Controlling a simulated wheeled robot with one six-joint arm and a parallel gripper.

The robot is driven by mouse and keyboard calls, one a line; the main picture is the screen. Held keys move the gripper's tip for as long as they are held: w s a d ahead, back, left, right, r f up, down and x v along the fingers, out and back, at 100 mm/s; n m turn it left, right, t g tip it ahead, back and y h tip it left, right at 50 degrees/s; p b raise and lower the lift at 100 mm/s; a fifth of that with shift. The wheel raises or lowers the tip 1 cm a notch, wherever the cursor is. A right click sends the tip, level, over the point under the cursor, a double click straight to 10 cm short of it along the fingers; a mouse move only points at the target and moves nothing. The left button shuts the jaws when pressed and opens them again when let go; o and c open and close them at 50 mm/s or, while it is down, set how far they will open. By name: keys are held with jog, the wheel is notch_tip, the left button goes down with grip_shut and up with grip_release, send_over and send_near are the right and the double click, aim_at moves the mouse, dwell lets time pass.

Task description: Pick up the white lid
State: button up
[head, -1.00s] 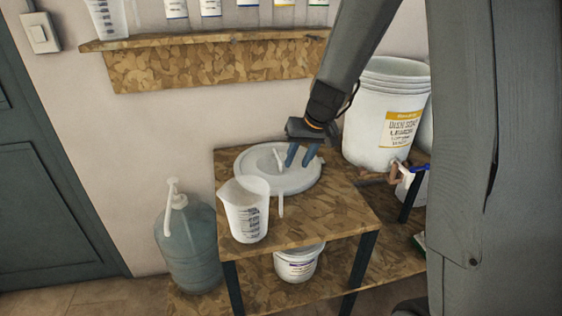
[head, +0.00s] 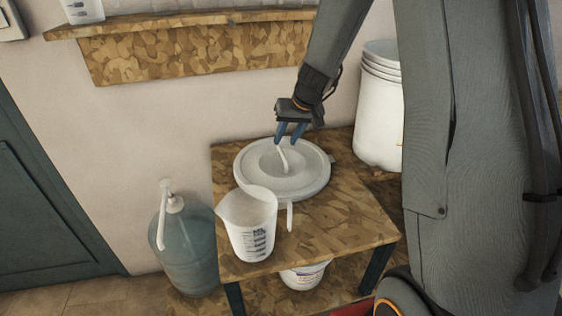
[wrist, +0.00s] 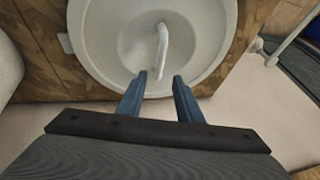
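The white lid (head: 312,185) is a round disc with a raised rim, lying flat on the wooden table. A thin white upright handle (head: 282,158) stands at its middle. In the wrist view the lid (wrist: 105,50) fills the top, with the handle (wrist: 161,45) a little beyond the fingertips. My gripper (head: 289,138) is above the far part of the lid, close to the handle's top.
A white measuring jug (head: 248,228) stands on the table (head: 345,225) in front of the lid. A white bucket (head: 380,120) stands behind right. A blue-grey pump bottle (head: 187,250) is left of the table. A wooden wall shelf (head: 190,50) is above. The table's front right is clear.

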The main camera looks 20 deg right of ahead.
jog(key=shift+w+f, duration=0.1)
jog(key=shift+f, duration=0.25)
jog(key=shift+s+p+x, duration=0.15)
jog(key=shift+p+x, duration=0.1)
jog(key=shift+x, duration=0.9)
jog(key=shift+s+p+x, duration=0.1)
jog(key=shift+p+x, duration=0.1)
jog(key=shift+x, duration=0.95)
jog(key=shift+f, duration=0.1)
grip_shut()
